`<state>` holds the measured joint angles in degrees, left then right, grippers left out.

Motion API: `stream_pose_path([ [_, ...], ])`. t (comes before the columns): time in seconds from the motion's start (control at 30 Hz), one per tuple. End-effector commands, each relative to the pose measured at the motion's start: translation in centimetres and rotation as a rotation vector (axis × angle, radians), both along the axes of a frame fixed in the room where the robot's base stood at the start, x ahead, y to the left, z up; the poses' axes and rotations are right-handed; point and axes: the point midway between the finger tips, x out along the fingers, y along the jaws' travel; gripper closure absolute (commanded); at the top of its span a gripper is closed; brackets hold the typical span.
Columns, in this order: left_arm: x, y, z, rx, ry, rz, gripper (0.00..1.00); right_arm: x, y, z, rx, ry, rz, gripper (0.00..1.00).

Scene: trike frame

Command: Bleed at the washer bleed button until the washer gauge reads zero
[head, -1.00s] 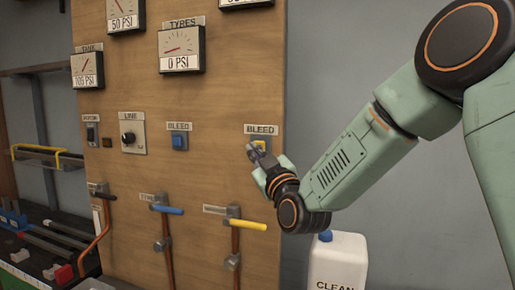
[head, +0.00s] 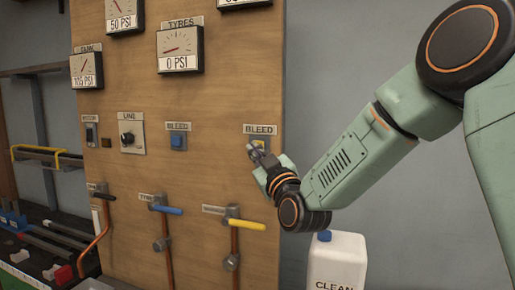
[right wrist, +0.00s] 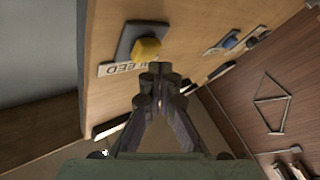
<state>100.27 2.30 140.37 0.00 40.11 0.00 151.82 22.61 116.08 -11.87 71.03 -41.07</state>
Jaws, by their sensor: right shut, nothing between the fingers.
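The yellow washer bleed button (head: 254,143) is on the wooden board under a BLEED label, partly hidden by my right gripper. It also shows in the right wrist view (right wrist: 147,48) on a dark plate. My right gripper (head: 258,153) is shut and empty, its tips right at the button; I cannot tell whether they touch it. My left gripper is not in view.
A blue bleed button (head: 178,142) sits left of the yellow one, below the tyres gauge (head: 181,48) reading 0 PSI. A yellow-handled valve (head: 246,224) and a blue-handled valve (head: 167,210) are below. A white container (head: 337,262) stands at the lower right.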

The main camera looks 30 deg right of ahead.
Motion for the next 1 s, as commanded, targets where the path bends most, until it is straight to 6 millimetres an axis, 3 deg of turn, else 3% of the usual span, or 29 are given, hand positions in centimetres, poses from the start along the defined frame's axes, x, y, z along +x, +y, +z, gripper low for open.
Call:
stream_pose_path([
  [1.0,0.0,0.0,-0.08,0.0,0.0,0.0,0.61,0.68,-0.9,-0.07,0.0,0.001,0.0,1.0],
])
